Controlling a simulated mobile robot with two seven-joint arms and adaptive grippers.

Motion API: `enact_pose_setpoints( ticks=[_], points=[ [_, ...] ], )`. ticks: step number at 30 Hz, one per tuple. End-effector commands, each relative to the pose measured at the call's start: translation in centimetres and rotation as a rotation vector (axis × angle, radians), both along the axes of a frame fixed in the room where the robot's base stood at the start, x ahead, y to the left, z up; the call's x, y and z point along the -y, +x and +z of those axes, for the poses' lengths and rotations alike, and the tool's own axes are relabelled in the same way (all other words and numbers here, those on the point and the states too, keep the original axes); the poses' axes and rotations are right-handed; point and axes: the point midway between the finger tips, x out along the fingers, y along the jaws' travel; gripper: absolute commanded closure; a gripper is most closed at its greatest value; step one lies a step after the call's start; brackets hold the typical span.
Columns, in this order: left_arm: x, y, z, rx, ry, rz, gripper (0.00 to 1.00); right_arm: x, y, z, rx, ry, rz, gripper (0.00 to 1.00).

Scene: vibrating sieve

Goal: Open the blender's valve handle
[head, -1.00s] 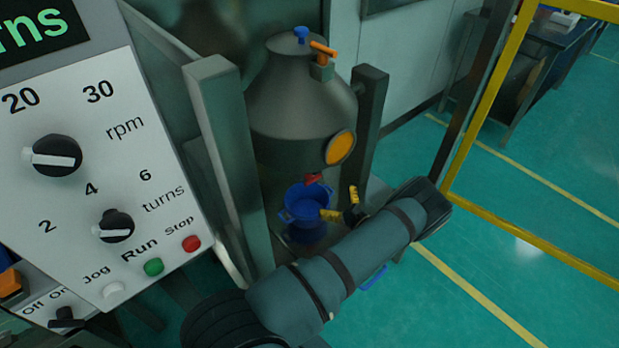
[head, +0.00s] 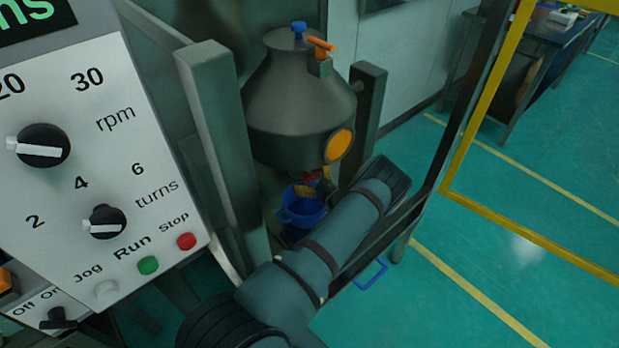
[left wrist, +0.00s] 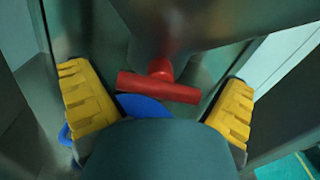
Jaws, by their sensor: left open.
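The blender (head: 300,105) is a grey cone-shaped vessel between two grey posts. Its red valve handle (left wrist: 160,88) is a T-shaped bar under the vessel in the left wrist view; in the head view the handle (head: 308,175) is small and partly covered. My left gripper (left wrist: 158,105) is open, its yellow-padded fingers on either side of the red handle, with gaps between the pads and the bar ends. In the head view the left gripper (head: 312,188) is largely hidden behind my arm. My right gripper is not in view.
A blue bucket (head: 300,212) stands under the vessel's outlet, close below my gripper. Posts (head: 215,150) flank the blender. A control panel (head: 90,190) fills the left side. A yellow-framed guard (head: 470,150) stands at the right, with green floor beyond.

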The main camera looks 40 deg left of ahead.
Motion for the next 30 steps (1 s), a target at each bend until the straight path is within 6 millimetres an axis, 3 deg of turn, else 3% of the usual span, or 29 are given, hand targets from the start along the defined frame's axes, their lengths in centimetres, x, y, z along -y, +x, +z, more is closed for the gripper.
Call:
enact_pose_setpoints(
  ticks=[2,6,7,14,30],
  points=[
    [0.01,0.0,0.01,0.0,0.0,0.0,0.0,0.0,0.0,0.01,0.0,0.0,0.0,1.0],
    [0.03,0.0,0.01,0.0,0.0,0.0,0.46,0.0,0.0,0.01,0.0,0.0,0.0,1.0],
    [0.03,0.0,0.01,0.0,0.0,0.0,0.48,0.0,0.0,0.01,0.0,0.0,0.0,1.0],
    [0.06,-0.01,-0.02,-0.02,0.002,0.0,0.49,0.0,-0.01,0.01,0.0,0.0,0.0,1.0],
    [0.09,-0.05,-0.08,-0.477,0.041,0.0,0.49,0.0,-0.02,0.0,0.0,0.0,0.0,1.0]
  ],
)
